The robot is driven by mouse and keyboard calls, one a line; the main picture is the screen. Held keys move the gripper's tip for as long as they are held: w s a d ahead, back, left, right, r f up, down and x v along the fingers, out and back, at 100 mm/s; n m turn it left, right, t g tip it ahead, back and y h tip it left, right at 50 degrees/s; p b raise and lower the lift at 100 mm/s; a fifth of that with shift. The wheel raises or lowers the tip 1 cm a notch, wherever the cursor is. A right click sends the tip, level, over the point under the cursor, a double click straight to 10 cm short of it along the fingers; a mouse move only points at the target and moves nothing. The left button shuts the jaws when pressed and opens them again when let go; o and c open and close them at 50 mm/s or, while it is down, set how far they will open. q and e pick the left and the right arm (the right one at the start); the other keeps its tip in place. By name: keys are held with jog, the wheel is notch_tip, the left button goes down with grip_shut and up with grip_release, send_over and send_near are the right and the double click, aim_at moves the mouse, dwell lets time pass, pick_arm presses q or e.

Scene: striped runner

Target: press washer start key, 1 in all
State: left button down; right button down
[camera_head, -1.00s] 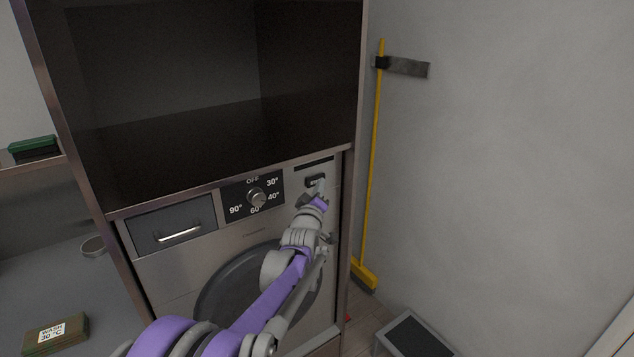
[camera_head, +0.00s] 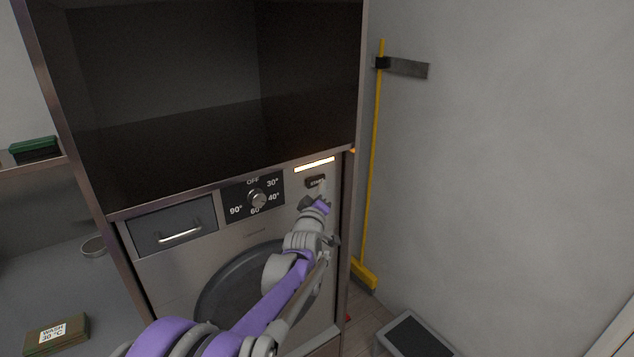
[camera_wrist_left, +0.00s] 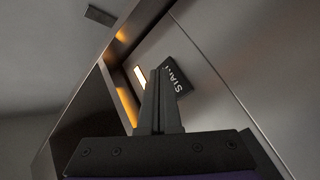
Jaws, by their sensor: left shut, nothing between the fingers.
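The washer (camera_head: 165,277) stands under a dark open cabinet. Its start key (camera_head: 316,181) is a small dark key with white lettering at the upper right of the front panel. A light strip (camera_head: 314,164) above the key glows orange-white. My left gripper (camera_head: 321,189) is shut and empty, with its tips at or just below the key; I cannot tell whether they touch. In the left wrist view the shut fingers (camera_wrist_left: 158,85) partly cover the start key (camera_wrist_left: 177,76), and the lit strip (camera_wrist_left: 140,77) shows beside them. My right gripper is not in view.
The temperature dial (camera_head: 257,198) and the detergent drawer (camera_head: 173,224) are left of the key. A box marked wash 30 °C (camera_head: 57,335) lies at lower left. A step stool (camera_head: 415,338) stands at lower right.

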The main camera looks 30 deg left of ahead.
pick_arm(q)
jog(key=shift+s+d, duration=0.1)
jog(key=shift+d, duration=0.15)
